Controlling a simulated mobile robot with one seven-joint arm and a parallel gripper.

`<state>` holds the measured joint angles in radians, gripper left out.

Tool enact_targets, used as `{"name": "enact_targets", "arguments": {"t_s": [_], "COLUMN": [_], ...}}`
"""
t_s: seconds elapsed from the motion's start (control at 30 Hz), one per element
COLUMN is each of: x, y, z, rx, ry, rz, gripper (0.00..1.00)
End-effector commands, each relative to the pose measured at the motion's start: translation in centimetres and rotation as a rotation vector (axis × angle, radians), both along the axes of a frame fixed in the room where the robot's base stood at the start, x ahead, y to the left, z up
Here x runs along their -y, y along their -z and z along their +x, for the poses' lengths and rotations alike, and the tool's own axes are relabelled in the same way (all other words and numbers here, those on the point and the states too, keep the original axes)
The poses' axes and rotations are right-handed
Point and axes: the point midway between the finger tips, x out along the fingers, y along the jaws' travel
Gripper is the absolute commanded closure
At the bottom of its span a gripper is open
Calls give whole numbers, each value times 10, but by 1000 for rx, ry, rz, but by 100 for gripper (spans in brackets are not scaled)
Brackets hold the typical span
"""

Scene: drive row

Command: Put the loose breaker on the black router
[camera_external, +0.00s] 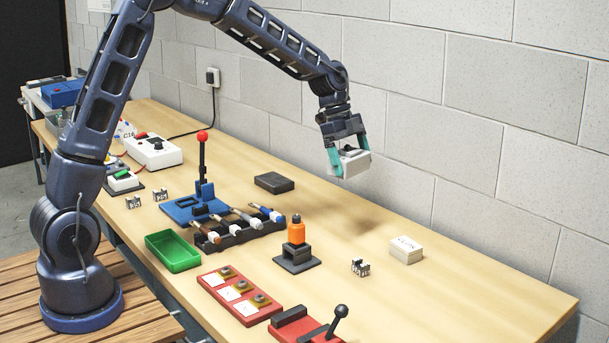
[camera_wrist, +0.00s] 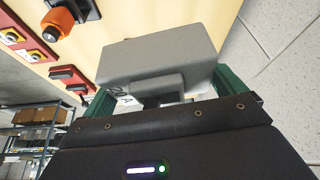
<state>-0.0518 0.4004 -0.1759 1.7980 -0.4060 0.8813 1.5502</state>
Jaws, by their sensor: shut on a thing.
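The loose breaker (camera_external: 354,164), a light grey block with a stepped face, is held in the air above the right half of the table. My gripper (camera_external: 348,158) is shut on it, with a green finger at each side. In the wrist view the breaker (camera_wrist: 157,58) fills the space between the fingers and hides part of the table. The black router (camera_external: 274,182), a low flat dark box, lies on the table near the wall. It is left of and lower than my gripper in the external view. Its top looks bare. I cannot make it out in the wrist view.
A blue stand with a red-knobbed lever (camera_external: 202,165) and a black rack of tools (camera_external: 240,230) stand left of the router. An orange-topped device (camera_external: 297,235) stands in front. A white labelled box (camera_external: 406,251) sits at right. The wall runs close behind.

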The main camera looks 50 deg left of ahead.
Motion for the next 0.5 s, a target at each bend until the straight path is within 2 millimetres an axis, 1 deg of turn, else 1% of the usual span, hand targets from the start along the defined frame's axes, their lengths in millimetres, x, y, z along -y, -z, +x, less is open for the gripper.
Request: {"name": "enact_targets", "arguments": {"t_s": [0.07,0.13,0.17,0.27,0.37,0.4,0.47,0.5], "x": [-2,-9,-14,-38,-74,-90,-115,-132], "y": [-2,-3,-3,-5,-8,-10,-11,-13], "z": [1,4,6,17,31,37,45,49], "rx": [1,1,0,0,1,2,0,1], "ry": [-4,-14,-22,-62,-120,-145,-185,-210], "rz": [0,0,0,0,0,0,-1,-1], "gripper": [37,37,37,37,37,37,37,37]}}
